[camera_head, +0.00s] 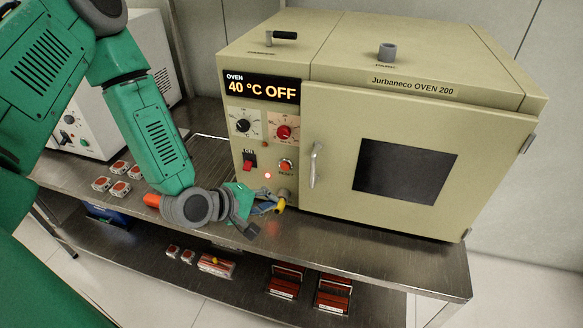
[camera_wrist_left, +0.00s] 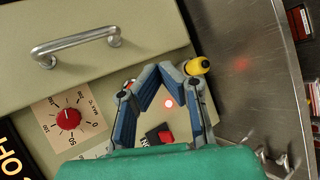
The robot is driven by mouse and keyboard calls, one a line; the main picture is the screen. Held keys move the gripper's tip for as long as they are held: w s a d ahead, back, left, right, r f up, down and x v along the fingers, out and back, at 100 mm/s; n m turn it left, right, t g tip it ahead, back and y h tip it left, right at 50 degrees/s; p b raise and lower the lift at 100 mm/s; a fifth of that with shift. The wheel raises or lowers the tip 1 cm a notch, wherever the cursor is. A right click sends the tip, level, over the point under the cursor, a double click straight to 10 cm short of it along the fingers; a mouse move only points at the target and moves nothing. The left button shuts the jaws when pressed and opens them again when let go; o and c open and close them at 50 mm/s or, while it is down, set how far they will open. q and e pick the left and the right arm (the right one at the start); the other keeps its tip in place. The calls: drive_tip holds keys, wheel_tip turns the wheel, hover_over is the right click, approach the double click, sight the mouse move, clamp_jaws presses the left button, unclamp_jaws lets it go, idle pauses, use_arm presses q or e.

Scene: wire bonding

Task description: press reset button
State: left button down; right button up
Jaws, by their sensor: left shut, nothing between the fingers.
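The reset button (camera_head: 285,165) is a small red round button on the front panel of the beige oven (camera_head: 400,130), left of the door handle. My left gripper (camera_head: 274,206) is low in front of the panel, below the button and apart from it in the head view. In the left wrist view its fingers (camera_wrist_left: 162,72) are closed together at the tips and hold nothing. A bit of red (camera_wrist_left: 128,84) shows beside one finger; I cannot tell if it is the button, which is otherwise hidden there. My right gripper is in neither view.
A glowing red lamp (camera_head: 267,175) and a red switch (camera_head: 249,160) sit near the button. The door handle (camera_head: 314,165) stands out to the right. A yellow-tipped fitting (camera_wrist_left: 198,66) is close to the fingers. Red-topped parts (camera_head: 120,188) lie on the metal table left.

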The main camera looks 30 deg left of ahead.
sight(285, 167)
use_arm(q)
drive_tip(key=w, duration=0.2)
drive_tip(key=w+a, duration=0.1)
drive_tip(key=w, duration=0.1)
drive_tip(key=w+a+b, duration=0.1)
drive_tip(key=w, duration=0.2)
drive_tip(key=shift+f, duration=0.15)
drive_tip(key=shift+w+a, duration=0.15)
drive_tip(key=shift+w, duration=0.4)
drive_tip(key=shift+w+a, duration=0.1)
drive_tip(key=shift+w, duration=0.05)
drive_tip(key=shift+a, duration=0.15)
drive_tip(key=shift+w, duration=0.1)
idle(0.8)
